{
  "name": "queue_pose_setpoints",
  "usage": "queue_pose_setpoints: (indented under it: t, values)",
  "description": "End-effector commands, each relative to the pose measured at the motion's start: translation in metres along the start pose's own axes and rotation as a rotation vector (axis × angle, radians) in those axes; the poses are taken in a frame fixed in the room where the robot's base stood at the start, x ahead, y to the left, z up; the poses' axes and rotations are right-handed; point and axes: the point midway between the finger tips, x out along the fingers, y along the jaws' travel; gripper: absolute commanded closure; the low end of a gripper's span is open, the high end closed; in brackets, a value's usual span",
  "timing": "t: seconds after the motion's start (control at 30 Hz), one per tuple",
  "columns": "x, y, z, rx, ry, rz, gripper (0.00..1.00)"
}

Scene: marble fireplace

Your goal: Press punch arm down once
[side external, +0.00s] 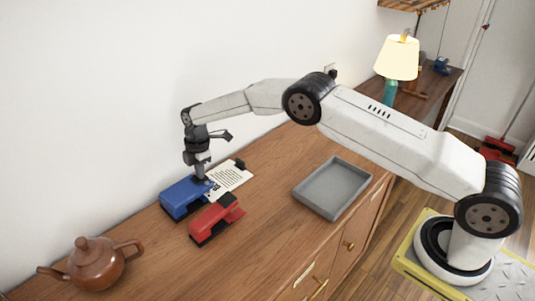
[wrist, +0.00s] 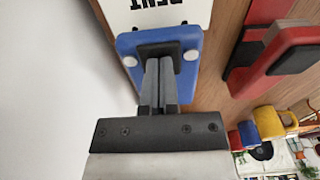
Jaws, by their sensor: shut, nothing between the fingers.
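The blue hole punch (side external: 178,198) sits on the wooden sideboard near the wall. A printed white paper sheet (side external: 233,175) lies at its far end, and part of that sheet shows at the top of the wrist view (wrist: 150,12). My gripper (side external: 203,179) points down over the paper-side end of the punch, fingers together and empty. In the wrist view, the fingertips (wrist: 160,60) are over the blue punch top (wrist: 128,45), at a dark pad. I cannot tell whether they touch it. The fingers hide part of the punch.
A red stapler (side external: 214,219) lies close beside the punch and also shows in the wrist view (wrist: 285,50). A grey tray (side external: 300,190) is to the right, and a brown teapot (side external: 97,264) is at lower left. The wall is close behind.

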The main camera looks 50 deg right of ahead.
Motion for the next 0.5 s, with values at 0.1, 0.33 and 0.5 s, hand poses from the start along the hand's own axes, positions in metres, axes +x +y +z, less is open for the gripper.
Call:
queue_pose_setpoints:
  t: [0.1,0.33,0.5]
  values:
    - [0.011,-0.001,0.000,-0.001,0.001,-0.003,1.00]
    - [0.009,-0.001,0.001,-0.001,0.001,-0.003,1.00]
    - [0.003,-0.001,0.015,0.000,0.001,-0.002,1.00]
